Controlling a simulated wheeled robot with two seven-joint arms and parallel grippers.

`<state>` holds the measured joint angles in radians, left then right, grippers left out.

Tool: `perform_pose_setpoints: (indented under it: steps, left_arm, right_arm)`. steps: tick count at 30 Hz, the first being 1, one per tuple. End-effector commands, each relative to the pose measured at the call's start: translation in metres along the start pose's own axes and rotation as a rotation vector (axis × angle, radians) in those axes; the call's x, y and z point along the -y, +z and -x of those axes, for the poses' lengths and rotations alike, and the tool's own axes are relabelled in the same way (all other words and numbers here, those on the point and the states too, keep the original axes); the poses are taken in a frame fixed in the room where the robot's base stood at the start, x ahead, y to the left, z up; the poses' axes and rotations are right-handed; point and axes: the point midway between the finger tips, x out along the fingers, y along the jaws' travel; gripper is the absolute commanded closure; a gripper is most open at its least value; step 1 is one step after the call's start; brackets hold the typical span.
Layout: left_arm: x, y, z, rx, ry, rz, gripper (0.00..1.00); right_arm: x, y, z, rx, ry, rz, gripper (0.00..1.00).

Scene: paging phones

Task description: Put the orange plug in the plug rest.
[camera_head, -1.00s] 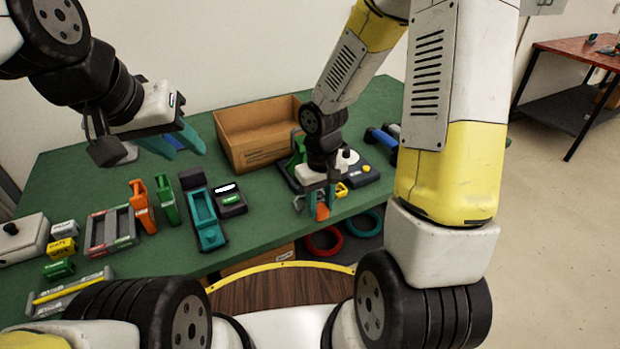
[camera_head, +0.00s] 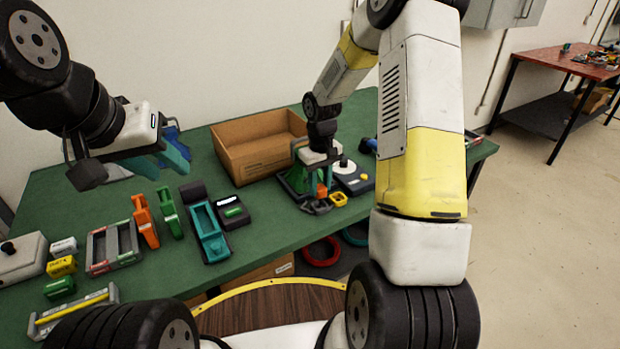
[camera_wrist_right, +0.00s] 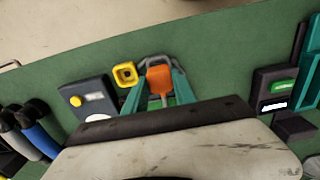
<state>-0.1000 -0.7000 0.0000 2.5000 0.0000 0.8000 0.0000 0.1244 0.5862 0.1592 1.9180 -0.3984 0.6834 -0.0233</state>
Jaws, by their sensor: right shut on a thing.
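The orange plug (camera_wrist_right: 160,80) is between the teal fingers of my right gripper (camera_wrist_right: 158,92) in the right wrist view. In the head view the plug (camera_head: 322,190) shows low under my right gripper (camera_head: 316,187), close to the table. A grey loop-shaped piece (camera_head: 318,207) lies just in front of the plug; in the wrist view its loop (camera_wrist_right: 152,61) rings the plug's far end. I cannot tell whether this is the plug rest, or whether the plug touches it. My left gripper (camera_head: 163,164) is open and empty above the table's left part.
A yellow square ring (camera_head: 338,199) and a dark device with a white knob (camera_head: 352,180) stand close right of the right gripper. A cardboard box (camera_head: 258,150) is behind. Orange (camera_head: 145,221) and green (camera_head: 168,212) handsets and a teal holder (camera_head: 208,232) stand left.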

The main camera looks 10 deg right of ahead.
Motion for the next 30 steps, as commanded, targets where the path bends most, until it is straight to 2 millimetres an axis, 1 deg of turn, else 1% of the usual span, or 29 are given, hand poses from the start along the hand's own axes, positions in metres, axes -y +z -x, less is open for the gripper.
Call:
perform_pose_setpoints:
  steps: [5, 9, 12, 19, 25, 26, 28, 29, 30]
  left_arm:
    - [0.000, 0.000, 0.000, 0.000, 0.000, 0.000, 0.64]
    - [0.000, 0.000, 0.000, 0.000, 0.000, 0.000, 0.64]
    - [0.000, 0.000, 0.000, 0.000, 0.000, 0.000, 0.64]
    - [0.000, 0.000, 0.000, 0.000, 0.000, 0.000, 0.64]
    - [0.000, 0.000, 0.000, 0.000, 0.000, 0.000, 0.64]
    - [0.000, 0.000, 0.000, 0.000, 0.000, 0.000, 0.64]
    - [0.000, 0.000, 0.000, 0.000, 0.000, 0.000, 0.64]
    - [0.000, 0.000, 0.000, 0.000, 0.000, 0.000, 0.64]
    - [0.000, 0.000, 0.000, 0.000, 0.000, 0.000, 0.64]
  right_arm:
    - [-0.002, -0.003, -0.008, 0.003, -0.001, 0.001, 1.00]
    - [-0.002, -0.003, -0.028, 0.004, -0.002, 0.001, 1.00]
    - [-0.002, -0.003, -0.036, 0.001, 0.000, 0.001, 1.00]
    - [-0.002, -0.003, -0.036, 0.000, 0.000, 0.001, 1.00]
    - [-0.002, -0.003, -0.042, 0.001, 0.000, 0.001, 1.00]
    - [-0.002, -0.003, -0.041, 0.001, 0.000, 0.001, 0.62]
    - [-0.002, -0.003, -0.041, 0.001, 0.000, 0.001, 0.48]
    - [-0.002, -0.003, -0.041, 0.001, 0.000, 0.001, 0.46]
    - [-0.002, -0.003, -0.041, 0.001, 0.000, 0.001, 0.46]
